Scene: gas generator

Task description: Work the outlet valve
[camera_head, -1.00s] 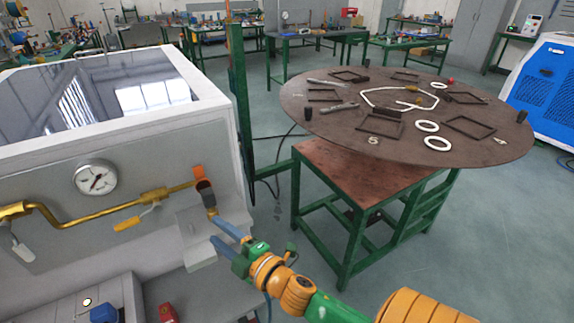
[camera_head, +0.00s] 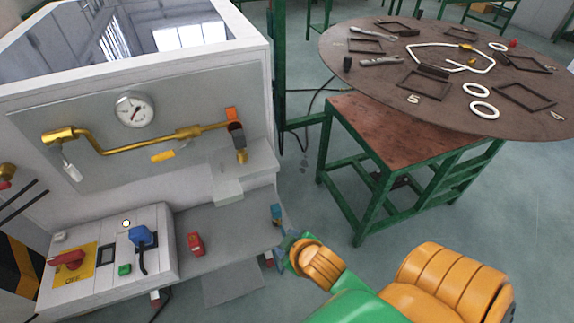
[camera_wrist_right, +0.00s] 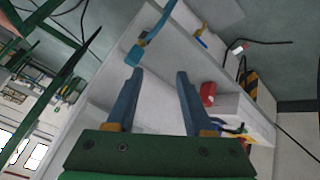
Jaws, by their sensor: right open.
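The brass outlet pipe (camera_head: 110,150) runs across the grey front panel below a round gauge (camera_head: 136,109). It has a valve with a yellow lever (camera_head: 163,156) near its middle and a grey-white lever (camera_head: 72,172) hanging at its left end. At its right end is an orange and dark fitting (camera_head: 236,128) over a brass nozzle. My right gripper (camera_wrist_right: 157,95) is open and empty in the right wrist view, its blue fingers apart over the pale ledge. In the head view its fingers are mostly hidden below the nozzle, right of the ledge. My left gripper is not in view.
A control box with a red switch (camera_head: 68,260) and a blue plug (camera_head: 141,236) is at lower left. A red object (camera_head: 195,243) lies on the ledge; it also shows in the right wrist view (camera_wrist_right: 207,93). A round table (camera_head: 440,100) with frames and rings stands right.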

